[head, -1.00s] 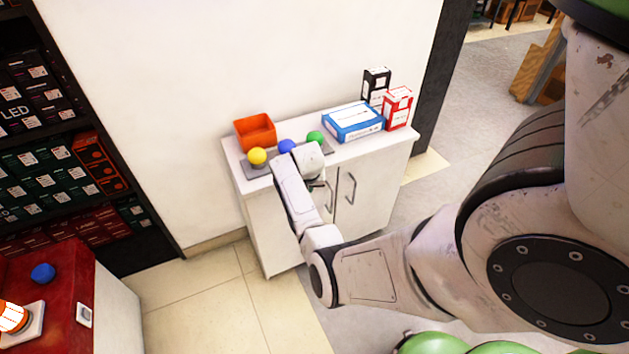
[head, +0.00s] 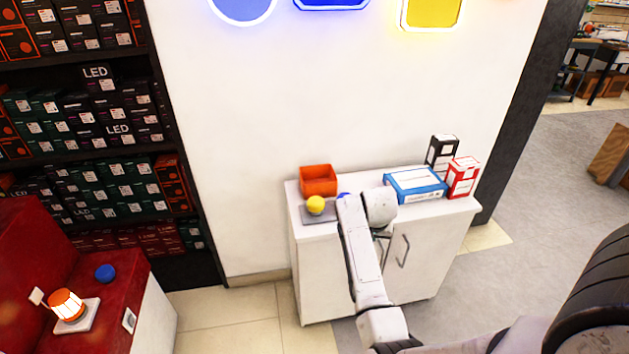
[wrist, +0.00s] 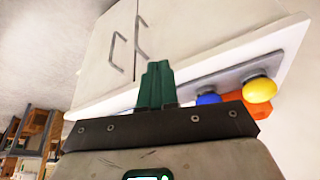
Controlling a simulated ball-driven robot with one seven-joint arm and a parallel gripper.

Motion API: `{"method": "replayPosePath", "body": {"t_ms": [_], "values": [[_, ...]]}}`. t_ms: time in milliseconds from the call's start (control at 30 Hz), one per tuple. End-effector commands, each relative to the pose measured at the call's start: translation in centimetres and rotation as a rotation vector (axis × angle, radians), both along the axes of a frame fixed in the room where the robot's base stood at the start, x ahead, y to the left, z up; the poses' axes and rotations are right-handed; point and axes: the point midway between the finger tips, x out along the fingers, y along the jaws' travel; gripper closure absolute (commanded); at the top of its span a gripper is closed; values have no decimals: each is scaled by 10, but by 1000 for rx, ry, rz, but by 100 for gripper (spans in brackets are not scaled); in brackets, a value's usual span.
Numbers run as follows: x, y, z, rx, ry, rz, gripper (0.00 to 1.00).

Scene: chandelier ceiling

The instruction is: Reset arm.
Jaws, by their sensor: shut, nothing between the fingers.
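My arm reaches up to the front of a white cabinet (head: 320,268) in the head view, and my gripper's fingers are hidden there behind my own arm. In the wrist view, my gripper (wrist: 157,84) shows two green fingers pressed together, with nothing between them. They appear in front of the cabinet, whose picture is turned over in that view. No object is held.
Dark shelves (head: 160,120) stand left; grey floor lies right.

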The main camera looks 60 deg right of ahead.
Motion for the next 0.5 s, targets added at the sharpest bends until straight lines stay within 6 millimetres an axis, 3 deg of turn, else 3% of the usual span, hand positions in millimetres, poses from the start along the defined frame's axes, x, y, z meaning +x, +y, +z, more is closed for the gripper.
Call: {"method": "replayPosePath", "body": {"t_ms": [167, 267, 367, 500], "values": [[0, 1, 0, 0, 1, 3, 100], [3, 13, -2, -1, 14, 43, 100], [10, 45, -5, 1, 48, 154, 100], [19, 124, -11, 15, 116, 413, 100]]}}
